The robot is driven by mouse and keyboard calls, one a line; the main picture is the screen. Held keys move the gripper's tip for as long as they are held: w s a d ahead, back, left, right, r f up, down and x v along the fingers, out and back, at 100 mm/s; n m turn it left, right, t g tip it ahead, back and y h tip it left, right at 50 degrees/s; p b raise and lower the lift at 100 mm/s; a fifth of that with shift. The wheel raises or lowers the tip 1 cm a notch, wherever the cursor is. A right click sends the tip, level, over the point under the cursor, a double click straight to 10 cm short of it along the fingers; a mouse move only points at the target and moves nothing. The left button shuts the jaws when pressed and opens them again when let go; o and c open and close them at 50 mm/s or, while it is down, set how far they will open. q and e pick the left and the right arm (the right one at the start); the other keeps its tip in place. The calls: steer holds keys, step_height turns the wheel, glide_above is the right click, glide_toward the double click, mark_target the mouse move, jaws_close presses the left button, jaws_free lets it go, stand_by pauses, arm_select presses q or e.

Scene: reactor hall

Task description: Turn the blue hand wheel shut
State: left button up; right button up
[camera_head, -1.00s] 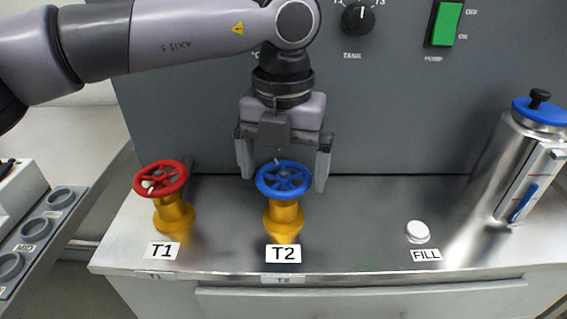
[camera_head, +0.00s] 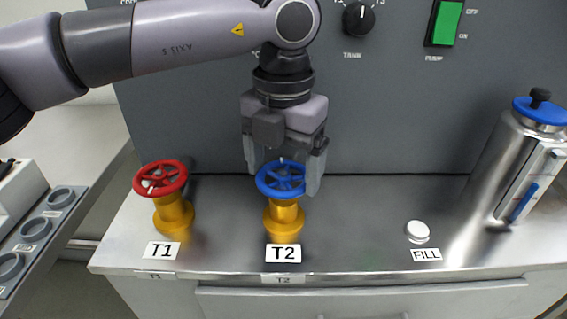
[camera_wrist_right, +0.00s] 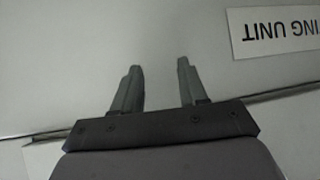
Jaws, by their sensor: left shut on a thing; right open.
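The blue hand wheel (camera_head: 282,180) sits on a yellow valve body (camera_head: 284,218) behind the T2 label (camera_head: 283,253). My left gripper (camera_head: 283,176) points down over it from behind, with one finger on each side of the rim, shut on the wheel. The finger on the left is partly hidden behind the wheel. My right gripper (camera_wrist_right: 158,85) shows in the right wrist view, open, with nothing between its fingers.
A red hand wheel (camera_head: 161,178) on a like yellow valve stands to the left, behind the T1 label. A white FILL button (camera_head: 418,231) and a steel canister (camera_head: 515,160) with a blue lid are to the right. A grey panel with a knob (camera_head: 358,18) and green switch (camera_head: 444,22) rises behind.

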arm_select(q)
steer(key=m, duration=0.4)
steer(key=shift+m, duration=0.3)
steer(key=m, duration=0.4)
steer(key=shift+m, duration=0.3)
steer(key=m+p, duration=0.1)
steer(key=m, duration=0.3)
steer(key=shift+m, duration=0.3)
steer(key=m, duration=0.9)
steer(key=shift+p, duration=0.3)
steer(key=m, duration=0.4)
steer(key=shift+m, duration=0.3)
steer(key=m, duration=0.4)
steer(key=shift+p, duration=0.3)
steer(key=m, duration=0.5)
